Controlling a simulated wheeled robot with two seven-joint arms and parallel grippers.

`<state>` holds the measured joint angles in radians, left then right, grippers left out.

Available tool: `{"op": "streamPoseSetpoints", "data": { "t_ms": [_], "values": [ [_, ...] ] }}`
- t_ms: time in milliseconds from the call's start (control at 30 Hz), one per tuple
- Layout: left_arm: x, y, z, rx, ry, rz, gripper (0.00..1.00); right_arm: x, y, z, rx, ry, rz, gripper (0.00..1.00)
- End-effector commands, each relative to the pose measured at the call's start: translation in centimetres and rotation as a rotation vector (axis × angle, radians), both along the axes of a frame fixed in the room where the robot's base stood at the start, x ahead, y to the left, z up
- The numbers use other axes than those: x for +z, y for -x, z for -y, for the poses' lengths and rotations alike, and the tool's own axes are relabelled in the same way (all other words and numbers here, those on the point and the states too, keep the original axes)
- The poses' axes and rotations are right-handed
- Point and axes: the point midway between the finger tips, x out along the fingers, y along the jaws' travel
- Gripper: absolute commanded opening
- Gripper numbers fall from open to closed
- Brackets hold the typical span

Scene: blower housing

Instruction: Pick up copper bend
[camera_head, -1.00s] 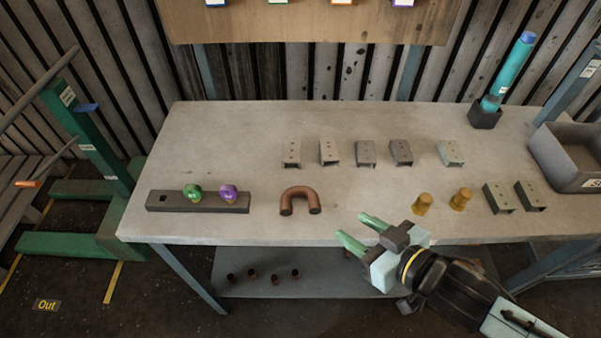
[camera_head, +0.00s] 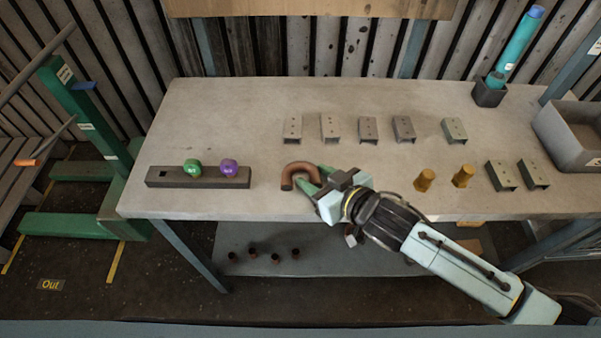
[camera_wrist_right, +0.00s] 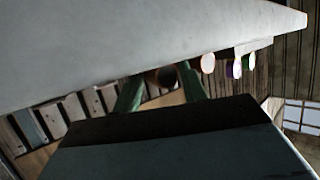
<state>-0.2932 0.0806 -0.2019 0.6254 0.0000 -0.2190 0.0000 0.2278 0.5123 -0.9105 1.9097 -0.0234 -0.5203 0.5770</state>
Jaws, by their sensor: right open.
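The copper bend (camera_head: 290,171) is a brown U-shaped tube lying on the grey table (camera_head: 240,115), left of centre in the head view. My right gripper (camera_head: 311,179) reaches in from the right, its green fingers open at the bend's right leg and partly covering it. In the right wrist view, a dark brown round part of the bend (camera_wrist_right: 168,77) shows between the two spread green fingers (camera_wrist_right: 160,92). I cannot tell whether a finger touches it. My left gripper is not in view.
A dark bar (camera_head: 165,177) with a green knob (camera_head: 192,168) and a purple knob (camera_head: 228,168) lies left of the bend. Several grey brackets (camera_head: 330,128) stand behind. Two brass plugs (camera_head: 425,180) stand to the right, near a grey bin (camera_head: 575,140).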

Motion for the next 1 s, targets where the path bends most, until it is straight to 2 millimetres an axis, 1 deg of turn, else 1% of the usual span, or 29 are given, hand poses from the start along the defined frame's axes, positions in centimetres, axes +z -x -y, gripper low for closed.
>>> {"op": "streamPoseSetpoints", "data": {
  "t_ms": [100, 233, 267, 567, 867, 967, 1000],
  "values": [
    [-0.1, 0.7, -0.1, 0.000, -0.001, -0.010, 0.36, -0.1, -0.2, -0.2, 0.000, 0.001, 0.001, 0.42],
    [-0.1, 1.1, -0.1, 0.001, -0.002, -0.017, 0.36, -0.1, -0.2, -0.1, 0.000, 0.000, 0.000, 0.42],
    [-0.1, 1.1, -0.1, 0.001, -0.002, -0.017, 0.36, -0.1, -0.2, -0.1, 0.000, 0.000, 0.000, 0.40],
    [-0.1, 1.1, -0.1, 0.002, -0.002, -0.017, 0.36, -0.1, -0.2, -0.1, -0.001, 0.002, 0.000, 0.00],
    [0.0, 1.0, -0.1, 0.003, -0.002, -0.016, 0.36, 0.2, -0.2, -0.1, 0.000, -0.001, 0.002, 0.00],
    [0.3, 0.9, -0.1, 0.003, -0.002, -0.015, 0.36, 1.3, -0.2, -0.1, -0.001, -0.002, 0.003, 0.00],
    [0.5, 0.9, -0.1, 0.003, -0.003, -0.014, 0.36, 2.1, -0.2, -0.2, 0.000, -0.002, 0.004, 0.00]
  ]
}}
